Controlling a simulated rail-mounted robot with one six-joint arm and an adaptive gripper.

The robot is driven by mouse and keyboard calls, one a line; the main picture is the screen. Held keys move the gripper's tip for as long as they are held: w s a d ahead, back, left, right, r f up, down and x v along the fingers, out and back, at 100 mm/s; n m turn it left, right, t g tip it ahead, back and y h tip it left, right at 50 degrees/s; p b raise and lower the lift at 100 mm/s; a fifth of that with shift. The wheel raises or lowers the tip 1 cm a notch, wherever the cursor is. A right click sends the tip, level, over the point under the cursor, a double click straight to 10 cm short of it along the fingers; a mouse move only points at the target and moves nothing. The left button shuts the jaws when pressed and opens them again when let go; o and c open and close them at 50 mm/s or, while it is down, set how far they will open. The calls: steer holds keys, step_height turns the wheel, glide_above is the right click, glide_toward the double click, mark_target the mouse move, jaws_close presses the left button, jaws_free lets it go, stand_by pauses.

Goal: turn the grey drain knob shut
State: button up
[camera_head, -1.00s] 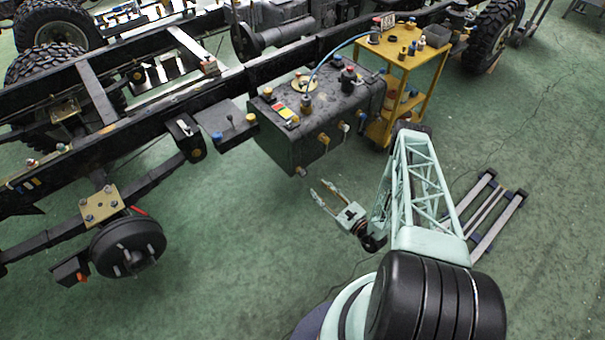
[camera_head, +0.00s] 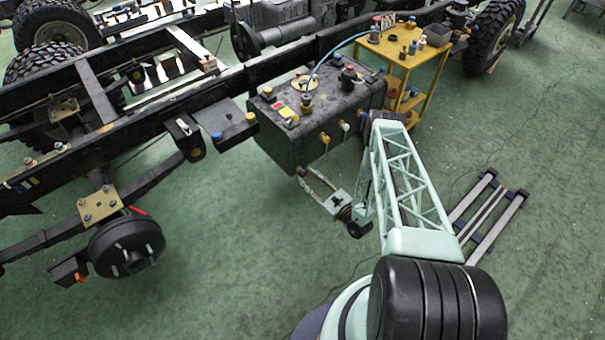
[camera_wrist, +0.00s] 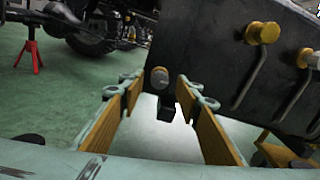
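The grey drain knob (camera_wrist: 159,77) is a round disc low on the corner of the dark tank (camera_head: 323,121), with a dark block beneath it in the wrist view. The knob also shows small at the tank's lower front corner in the head view (camera_head: 301,171). My gripper (camera_head: 310,178) is open and empty, with its fingertips close to the knob. In the wrist view the open fingers of my gripper (camera_wrist: 157,88) frame the knob, one on each side, with gaps left and right. I cannot tell whether the tips reach past the knob's face.
Yellow knobs (camera_wrist: 263,33) with bent grey pipes sit on the tank face to the right. A yellow cart (camera_head: 431,75) stands behind the tank. The chassis rail (camera_head: 140,112) runs along the left.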

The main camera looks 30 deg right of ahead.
mark_target(304, 173)
steer(key=shift+b+x, duration=0.3)
steer(key=shift+x, duration=1.95)
steer(key=c, duration=0.9)
steer(key=shift+o, duration=0.2)
